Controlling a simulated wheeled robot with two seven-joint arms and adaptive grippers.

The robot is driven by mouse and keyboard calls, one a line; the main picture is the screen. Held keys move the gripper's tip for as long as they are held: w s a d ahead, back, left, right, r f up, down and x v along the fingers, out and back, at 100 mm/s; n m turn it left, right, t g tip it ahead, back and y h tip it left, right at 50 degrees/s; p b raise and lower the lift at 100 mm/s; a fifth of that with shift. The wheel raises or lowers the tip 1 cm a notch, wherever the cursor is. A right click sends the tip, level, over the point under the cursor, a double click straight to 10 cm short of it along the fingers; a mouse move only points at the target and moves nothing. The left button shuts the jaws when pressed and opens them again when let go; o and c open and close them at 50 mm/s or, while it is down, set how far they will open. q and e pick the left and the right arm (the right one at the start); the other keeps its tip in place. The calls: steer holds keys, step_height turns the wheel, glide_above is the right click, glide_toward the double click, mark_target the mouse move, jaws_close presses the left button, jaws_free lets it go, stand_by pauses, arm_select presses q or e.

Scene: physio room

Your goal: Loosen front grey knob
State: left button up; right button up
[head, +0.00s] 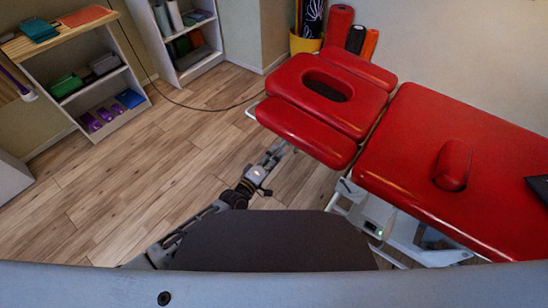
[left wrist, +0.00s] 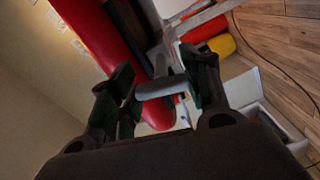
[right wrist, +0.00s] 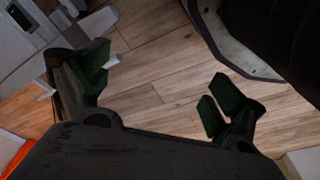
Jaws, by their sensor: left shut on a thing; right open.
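The grey knob (left wrist: 161,86) shows in the left wrist view as a short, light grey bar between the fingers, under the red headrest of the treatment table. My left gripper (left wrist: 165,80) is shut on it. In the head view my left gripper (head: 275,153) reaches to the near left edge of the red headrest (head: 305,130), which hides the knob there. My right gripper (right wrist: 158,88) shows only in its own wrist view, open and empty above the wooden floor.
Shelves (head: 95,80) stand at the back left. A dark cable (head: 200,107) crosses the open floor.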

arm_select(q)
steer(key=shift+n+b, duration=0.3)
steer(key=shift+n, duration=0.9)
arm_select(e)
steer(key=shift+w+a+r, duration=0.1)
steer(key=shift+a+r, duration=0.1)
steer(key=shift+r, duration=0.85)
arm_select(q)
steer(key=o, duration=1)
steer(key=shift+o, duration=0.2)
arm_select(e)
steer(key=shift+w, duration=0.1)
arm_select(q)
steer(key=shift+s+a, duration=0.1)
steer(key=v, duration=1.1)
steer(key=shift+s+a, duration=0.2)
steer(key=shift+s, duration=0.1)
